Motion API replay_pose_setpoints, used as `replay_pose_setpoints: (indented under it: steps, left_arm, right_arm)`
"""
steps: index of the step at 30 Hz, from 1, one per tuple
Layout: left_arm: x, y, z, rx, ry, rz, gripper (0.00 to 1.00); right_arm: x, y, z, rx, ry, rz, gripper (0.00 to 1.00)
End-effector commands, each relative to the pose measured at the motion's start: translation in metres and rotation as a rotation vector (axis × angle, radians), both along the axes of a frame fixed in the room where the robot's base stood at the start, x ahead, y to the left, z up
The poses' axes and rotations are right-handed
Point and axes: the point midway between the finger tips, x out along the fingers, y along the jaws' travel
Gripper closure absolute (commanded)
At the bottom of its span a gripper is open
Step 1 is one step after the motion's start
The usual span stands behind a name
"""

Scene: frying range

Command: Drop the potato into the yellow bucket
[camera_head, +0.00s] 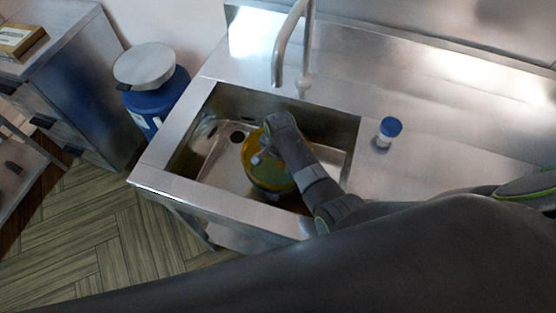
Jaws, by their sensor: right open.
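A yellow bucket (252,175) stands in the sink basin, and my right arm covers part of it. My right gripper (262,157) is over the bucket, pointing down at its mouth, and is open. I cannot make out a potato in this view. The inside of the bucket is mostly hidden by the gripper and wrist. My left gripper is not in view.
The steel sink (190,188) has a tall faucet (284,50) behind it. A small blue-capped jar (388,132) stands on the counter to the right. A blue container with a grey lid (146,66) stands left of the sink. The counter's right side is mostly clear.

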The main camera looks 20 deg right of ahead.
Motion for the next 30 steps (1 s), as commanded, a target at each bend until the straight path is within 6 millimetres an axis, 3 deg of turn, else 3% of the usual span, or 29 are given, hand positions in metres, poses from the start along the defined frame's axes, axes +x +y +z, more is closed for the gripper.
replay_pose_setpoints:
  steps: [1,8,24,30]
  left_arm:
    - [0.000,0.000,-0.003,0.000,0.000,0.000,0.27]
    - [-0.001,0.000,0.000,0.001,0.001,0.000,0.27]
    - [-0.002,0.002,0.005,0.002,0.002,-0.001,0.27]
    - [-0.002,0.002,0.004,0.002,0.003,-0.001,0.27]
  right_arm:
    - [-0.015,-0.002,-0.016,0.000,0.039,-0.004,0.30]
    - [-0.015,-0.002,-0.012,-0.001,0.039,-0.005,0.30]
    - [-0.013,-0.003,0.063,-0.003,0.029,-0.003,0.30]
    - [-0.013,-0.003,0.076,-0.003,0.029,-0.003,0.30]
